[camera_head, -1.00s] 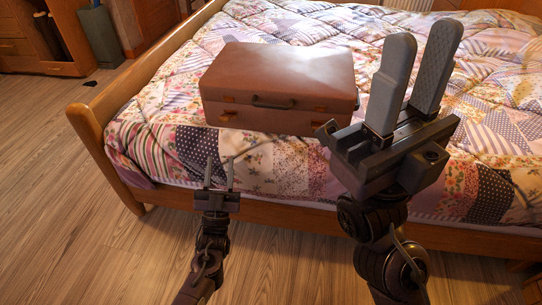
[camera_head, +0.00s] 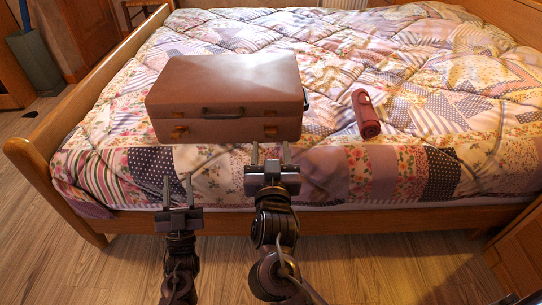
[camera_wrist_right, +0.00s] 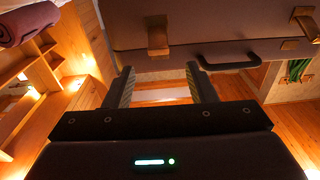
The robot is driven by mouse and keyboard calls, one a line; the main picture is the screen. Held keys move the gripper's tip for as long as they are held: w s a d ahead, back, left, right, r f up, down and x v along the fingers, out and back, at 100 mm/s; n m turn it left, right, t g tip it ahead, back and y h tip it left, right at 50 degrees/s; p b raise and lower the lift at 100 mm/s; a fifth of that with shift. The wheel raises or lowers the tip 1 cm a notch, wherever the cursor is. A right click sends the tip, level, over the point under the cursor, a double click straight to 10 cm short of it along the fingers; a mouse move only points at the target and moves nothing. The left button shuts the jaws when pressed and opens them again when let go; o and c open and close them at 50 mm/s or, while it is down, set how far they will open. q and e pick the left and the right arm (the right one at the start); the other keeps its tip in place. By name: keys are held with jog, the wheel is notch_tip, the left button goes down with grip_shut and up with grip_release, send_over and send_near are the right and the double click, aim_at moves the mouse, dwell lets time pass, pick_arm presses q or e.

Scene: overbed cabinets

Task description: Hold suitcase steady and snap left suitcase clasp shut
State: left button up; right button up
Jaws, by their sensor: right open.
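A brown suitcase (camera_head: 225,85) lies on the bed with its lid down, its front facing me. The left clasp (camera_head: 179,132) and right clasp (camera_head: 270,131) sit on its front, with a dark handle (camera_head: 222,112) between them. I cannot tell whether either clasp is fastened. My right gripper (camera_head: 270,152) is open and empty, just in front of and below the right clasp. In the right wrist view the suitcase front (camera_wrist_right: 205,22) is beyond the open fingers (camera_wrist_right: 160,68). My left gripper (camera_head: 178,185) is open and empty, lower and in front of the left clasp, apart from the suitcase.
A red rolled item (camera_head: 367,114) lies on the patchwork quilt (camera_head: 440,60) right of the suitcase. The wooden bed frame (camera_head: 350,219) runs along the front, below the quilt. A wooden cabinet (camera_head: 515,225) stands at the right edge. The quilt behind and right is mostly clear.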

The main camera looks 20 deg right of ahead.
aim_at(270, 132)
jog(key=shift+g, duration=0.3)
jog(key=x, duration=0.4)
jog(key=f+x, duration=0.1)
jog(key=x, duration=0.3)
jog(key=shift+s+f, duration=0.1)
jog(key=shift+f, duration=0.15)
grip_shut()
dwell(1.2)
